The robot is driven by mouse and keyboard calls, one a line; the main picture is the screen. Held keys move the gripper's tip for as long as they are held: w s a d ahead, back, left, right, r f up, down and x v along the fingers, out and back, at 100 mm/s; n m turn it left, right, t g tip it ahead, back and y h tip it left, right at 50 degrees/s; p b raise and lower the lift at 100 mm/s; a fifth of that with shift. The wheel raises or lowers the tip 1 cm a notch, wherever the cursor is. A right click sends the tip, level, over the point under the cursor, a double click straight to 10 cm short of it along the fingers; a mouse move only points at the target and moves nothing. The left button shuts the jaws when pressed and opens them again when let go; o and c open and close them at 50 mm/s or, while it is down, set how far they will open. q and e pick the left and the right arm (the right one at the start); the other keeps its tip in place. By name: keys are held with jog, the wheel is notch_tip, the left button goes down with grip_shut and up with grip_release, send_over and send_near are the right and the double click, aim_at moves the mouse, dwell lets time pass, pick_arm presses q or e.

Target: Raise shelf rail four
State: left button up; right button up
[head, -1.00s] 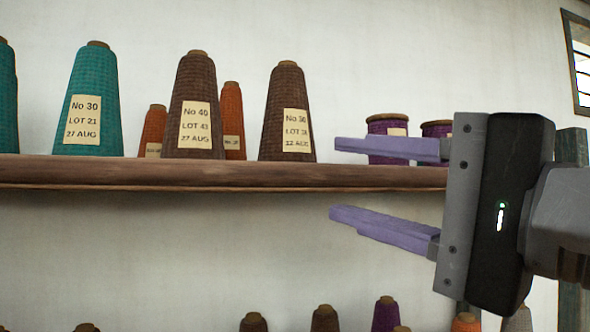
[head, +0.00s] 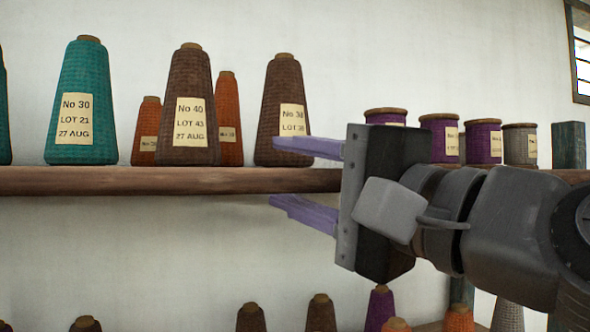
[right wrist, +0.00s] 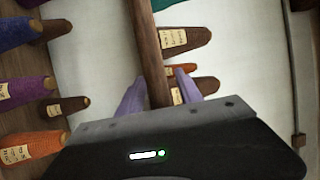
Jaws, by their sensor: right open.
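A brown wooden shelf rail (head: 150,181) runs across the head view, carrying yarn cones and spools; I cannot tell its number. My right gripper (head: 276,174) is open at the rail, one lilac finger above the rail's level and the other below it. In the right wrist view the rail (right wrist: 146,45) runs between the two spread fingers of the gripper (right wrist: 157,85). I cannot tell whether either finger touches it. The gripper and arm hide part of the rail's right stretch. My left gripper is not in view.
A teal cone (head: 82,105), brown cones (head: 186,80) and small orange cones stand on the rail left of and close to the upper finger. Purple spools (head: 440,138) stand to the right, behind my arm. More cones (head: 251,318) stand below. The wall between is bare.

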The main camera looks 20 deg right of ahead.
grip_shut()
dwell(1.3)
